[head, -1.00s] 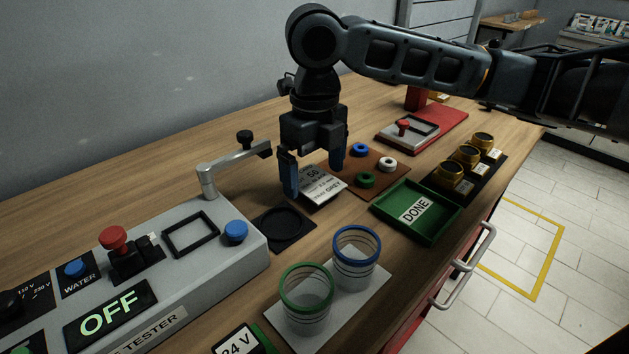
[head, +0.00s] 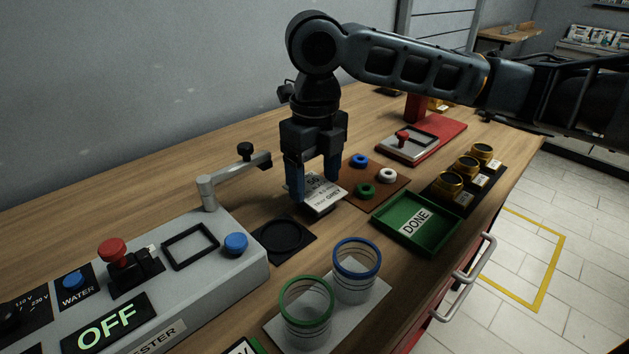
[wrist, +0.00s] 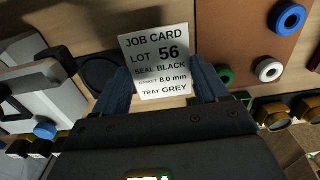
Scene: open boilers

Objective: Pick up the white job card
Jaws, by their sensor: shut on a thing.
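The white job card (head: 322,198) is at the middle of the bench, between the round black pad and the brown mat. In the wrist view the job card (wrist: 158,62) reads "LOT 56, SEAL BLACK, GASKET 8.0 mm, TRAY GREY". My gripper (head: 315,190) points down with its two blue fingers shut on the card's sides. The fingers also show on both sides of the card in the wrist view (wrist: 160,85). Part of the card is hidden behind the near finger in the head view. I cannot tell whether it is clear of the bench.
A grey tester (head: 215,265) with an angled arm (head: 225,178) stands to the left. A green DONE tray (head: 440,240) and a brown mat (head: 398,197) with coloured rings lie to the right. Two glass jars (head: 355,275) stand in front.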

